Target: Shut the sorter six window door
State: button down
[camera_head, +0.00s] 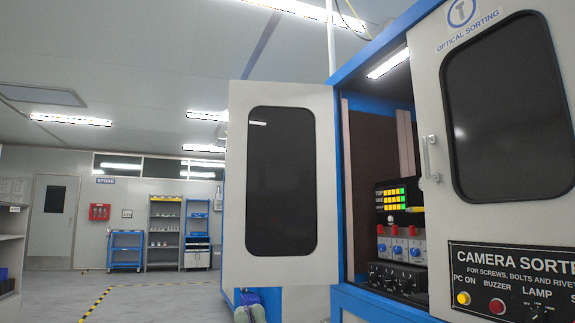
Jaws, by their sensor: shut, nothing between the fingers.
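The sorter (384,306) is a white and blue cabinet at the right. Its left window door (271,277), a pale panel with a dark rounded window (281,180), stands swung open to the left of the opening. The opening beside it shows the inside of the cabinet. The right window door (433,91) lies flat on the cabinet front, with an upright handle (428,158) near its left edge. No number six shows on either door. My gripper is not clearly seen in this view.
A button panel (515,280) is at the lower right. A small bluish object (248,303), unclear, is below the open door. Floor at the left is clear.

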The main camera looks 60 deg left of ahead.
aim_at(280, 214)
jog(key=j+z, duration=0.1)
jog(key=j, duration=1.05)
jog(key=j+z, duration=0.1)
jog(key=j, duration=0.35)
jog(key=j+z, duration=0.1)
jog(key=j, duration=0.4)
jog(key=j+z, duration=0.1)
jog(key=j, duration=0.35)
jog(key=k+j+z, duration=0.1)
jog(key=j, duration=0.35)
jog(key=k+j+z, duration=0.1)
jog(key=j, duration=0.4)
jog(key=k+j+z, duration=0.1)
jog(key=j, duration=0.35)
jog(key=k+j+z, duration=0.1)
jog(key=j, duration=0.35)
jog(key=k+j+z, duration=0.1)
jog(key=j, duration=0.35)
jog(key=j+z, duration=0.1)
jog(key=j, duration=0.3)
jog(key=k+j, duration=0.15)
jog(key=j, duration=0.25)
jog(key=j+z, duration=0.15)
jog(key=j, duration=0.25)
jog(key=j+z, duration=0.25)
jog(key=j, duration=1.75)
jog(key=k+z, duration=0.15)
jog(key=k, duration=0.3)
